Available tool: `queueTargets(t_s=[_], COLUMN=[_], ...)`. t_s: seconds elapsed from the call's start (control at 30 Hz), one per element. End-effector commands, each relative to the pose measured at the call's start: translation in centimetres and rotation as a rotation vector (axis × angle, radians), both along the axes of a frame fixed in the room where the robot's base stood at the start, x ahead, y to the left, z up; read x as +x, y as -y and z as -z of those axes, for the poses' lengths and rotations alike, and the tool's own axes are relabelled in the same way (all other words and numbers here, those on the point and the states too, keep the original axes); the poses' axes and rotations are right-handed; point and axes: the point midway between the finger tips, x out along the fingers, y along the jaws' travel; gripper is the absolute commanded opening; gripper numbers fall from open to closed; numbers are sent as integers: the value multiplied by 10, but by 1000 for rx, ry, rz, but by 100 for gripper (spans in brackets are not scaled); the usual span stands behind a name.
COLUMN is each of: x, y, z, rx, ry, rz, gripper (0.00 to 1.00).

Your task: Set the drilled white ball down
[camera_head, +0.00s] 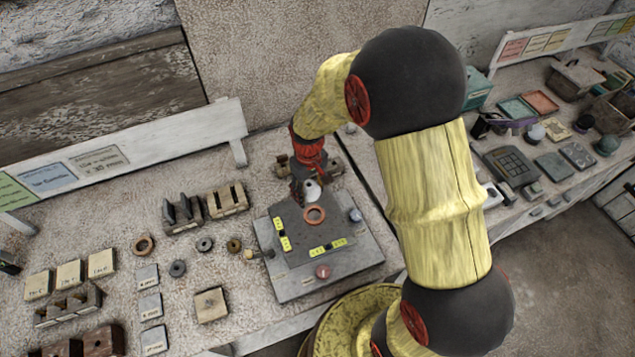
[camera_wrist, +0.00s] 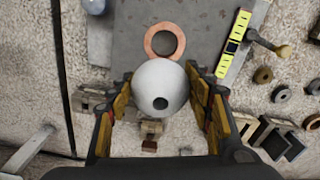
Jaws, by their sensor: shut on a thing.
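The drilled white ball (camera_wrist: 160,86) sits between the two fingers of my gripper (camera_wrist: 161,98) in the wrist view, with its dark hole facing the camera. My gripper is shut on it, one finger on each side. In the head view the ball (camera_head: 312,190) shows small below my gripper (camera_head: 308,183), at the back edge of the grey plate (camera_head: 290,262). A copper-coloured ring (camera_head: 315,215) lies on the plate just in front of the ball; it also shows in the wrist view (camera_wrist: 178,53). I cannot tell whether the ball touches anything below it.
The plate carries yellow scales (camera_head: 328,247), a red knob (camera_head: 322,271) and a blue-grey knob (camera_head: 355,215). Slotted blocks (camera_head: 226,200), loose rings (camera_head: 144,244) and labelled tiles (camera_head: 101,263) lie to the left. A keypad device (camera_head: 509,166) and several small items stand on the right-hand bench.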

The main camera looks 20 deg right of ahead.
Motion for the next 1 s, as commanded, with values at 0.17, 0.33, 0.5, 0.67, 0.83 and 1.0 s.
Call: queueTargets(t_s=[0.17,0.33,0.5,0.67,0.83,1.0], x=[-23,-32,-34,-33,-35,-38], y=[0,0,0,0,1,2], z=[-22,-25,-23,-23,-23,-15], rx=[0,0,0,0,0,1], ry=[-1,1,0,0,0,-1], rz=[-88,-129,-135,-134,-133,-133], gripper=[20,20,20,20,20,20])
